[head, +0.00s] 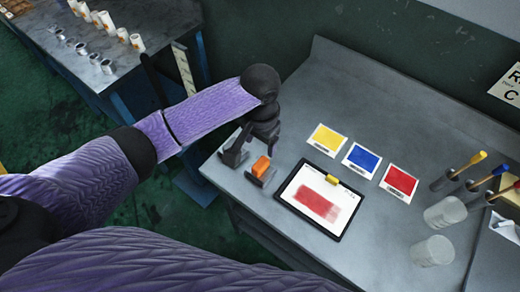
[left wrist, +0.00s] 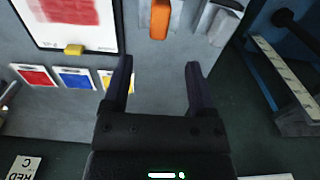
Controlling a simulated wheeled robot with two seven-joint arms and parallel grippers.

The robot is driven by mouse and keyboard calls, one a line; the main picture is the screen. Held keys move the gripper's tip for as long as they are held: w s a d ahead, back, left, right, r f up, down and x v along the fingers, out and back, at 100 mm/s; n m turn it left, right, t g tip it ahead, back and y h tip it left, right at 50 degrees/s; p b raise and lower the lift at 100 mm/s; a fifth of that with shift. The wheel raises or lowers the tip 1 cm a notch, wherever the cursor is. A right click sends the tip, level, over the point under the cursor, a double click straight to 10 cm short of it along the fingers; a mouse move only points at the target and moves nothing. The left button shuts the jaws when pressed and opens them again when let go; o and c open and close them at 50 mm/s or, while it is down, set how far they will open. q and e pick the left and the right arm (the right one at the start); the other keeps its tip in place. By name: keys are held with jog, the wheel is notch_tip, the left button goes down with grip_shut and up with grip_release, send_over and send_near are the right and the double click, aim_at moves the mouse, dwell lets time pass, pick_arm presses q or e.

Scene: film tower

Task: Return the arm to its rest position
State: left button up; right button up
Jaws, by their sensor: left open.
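My left arm, in a purple sleeve, reaches in from the left in the head view, out over the near left part of the grey workbench. Its black left gripper (head: 254,145) hangs above the bench's left end. In the left wrist view the two fingers of this gripper (left wrist: 157,72) stand apart with nothing between them. An orange block (head: 260,166) sits by a small grey holder in front of the fingers; it also shows in the left wrist view (left wrist: 160,20), apart from them. My right gripper is not in view.
On the grey workbench (head: 340,88) lie a tablet (head: 293,200) with a red patch and yellow, blue (head: 362,159) and red cards. Brushes in holders and clear cups (head: 433,251) stand at the right. Another table (head: 120,25) with small containers stands at upper left.

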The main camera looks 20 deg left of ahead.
pick_arm(q)
jog(key=shift+r, duration=0.7)
